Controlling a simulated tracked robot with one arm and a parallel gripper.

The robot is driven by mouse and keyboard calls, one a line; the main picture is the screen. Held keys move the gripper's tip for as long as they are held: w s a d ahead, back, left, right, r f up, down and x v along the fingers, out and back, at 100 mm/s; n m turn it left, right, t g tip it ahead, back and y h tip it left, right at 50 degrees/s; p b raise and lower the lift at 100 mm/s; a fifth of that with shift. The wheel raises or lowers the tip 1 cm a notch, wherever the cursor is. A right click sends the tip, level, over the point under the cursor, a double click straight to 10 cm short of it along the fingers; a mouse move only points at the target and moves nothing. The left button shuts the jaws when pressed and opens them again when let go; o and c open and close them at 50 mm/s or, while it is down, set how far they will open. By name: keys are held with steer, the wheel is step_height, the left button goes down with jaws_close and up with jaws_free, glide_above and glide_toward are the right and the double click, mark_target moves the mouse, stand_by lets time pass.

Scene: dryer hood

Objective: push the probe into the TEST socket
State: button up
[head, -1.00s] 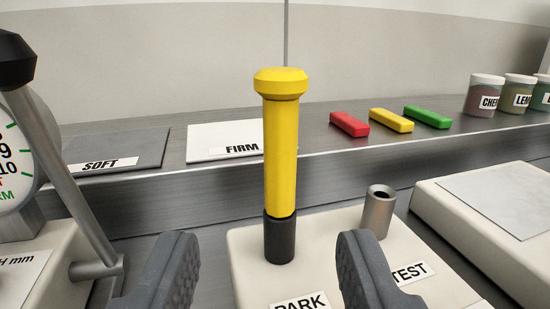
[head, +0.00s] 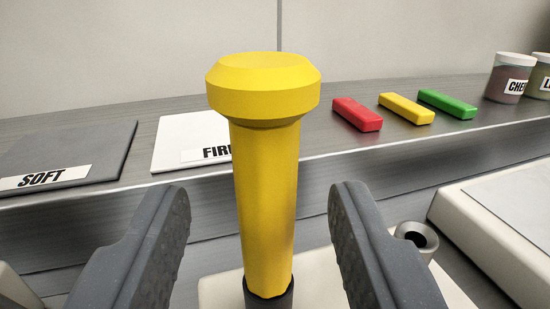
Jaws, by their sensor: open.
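The yellow probe (head: 265,190) stands upright in the middle of the head view, its wide cap at the top. Its lower end sits in a dark collar (head: 268,294) at the bottom edge. My gripper (head: 268,215) is open, one grey finger on each side of the probe, with a gap on both sides. A metal socket (head: 416,237) on the white block (head: 322,275) shows to the right, partly behind my right finger. The TEST and PARK labels are not visible now.
Behind, a metal shelf (head: 330,160) holds a SOFT pad (head: 62,155), a FIRM pad (head: 188,138), red (head: 357,114), yellow (head: 406,108) and green (head: 447,103) bars, and labelled jars (head: 510,78). Another white block (head: 480,210) stands at the right.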

mark_target(265, 200)
steer(key=shift+w+d+r, duration=0.1)
steer(key=shift+w, duration=1.65)
jaws_close()
steer(key=shift+r, duration=0.15)
step_height(265, 200, up, 10)
steer(key=shift+f+p, duration=0.1)
steer(key=shift+p, duration=0.6)
